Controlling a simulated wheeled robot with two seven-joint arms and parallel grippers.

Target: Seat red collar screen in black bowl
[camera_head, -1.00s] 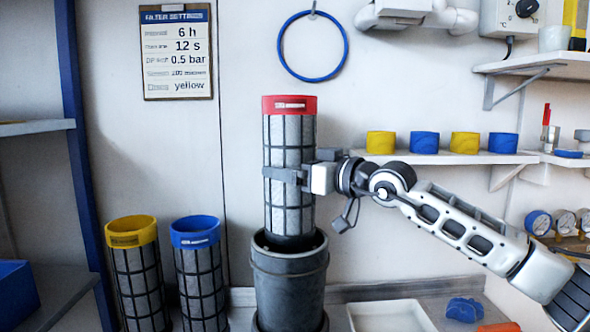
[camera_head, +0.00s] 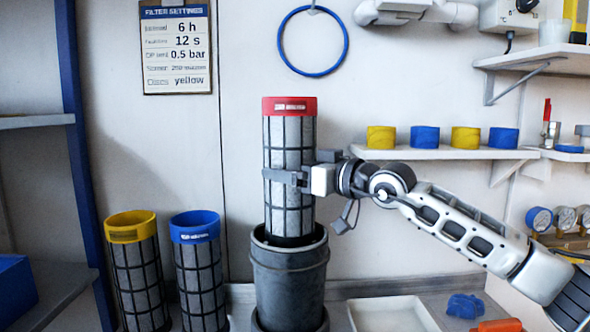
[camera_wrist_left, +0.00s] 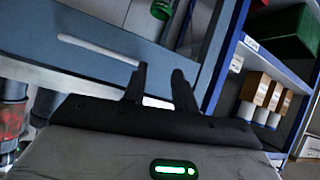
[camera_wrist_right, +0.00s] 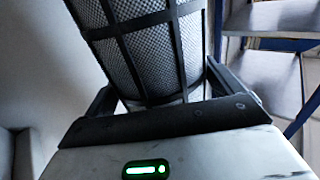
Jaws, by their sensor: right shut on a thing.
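The red collar screen (camera_head: 289,135), a grey mesh cylinder with black ribs and a red top band, stands upright over the black bowl (camera_head: 288,285). Its lower end is at or just inside the bowl's mouth; how deep it sits is hidden by the rim. My right gripper (camera_head: 288,177) is shut around the screen's middle from the right. In the right wrist view the mesh (camera_wrist_right: 150,45) fills the space between its fingers. My left gripper (camera_wrist_left: 160,85) shows only in its own wrist view, with its two fingers apart and nothing between them.
A yellow collar screen (camera_head: 135,265) and a blue collar screen (camera_head: 197,265) stand left of the bowl. A white tray (camera_head: 392,312) lies to the right. A shelf (camera_head: 430,154) with yellow and blue rings is behind my right arm. A settings board (camera_head: 175,50) hangs at upper left.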

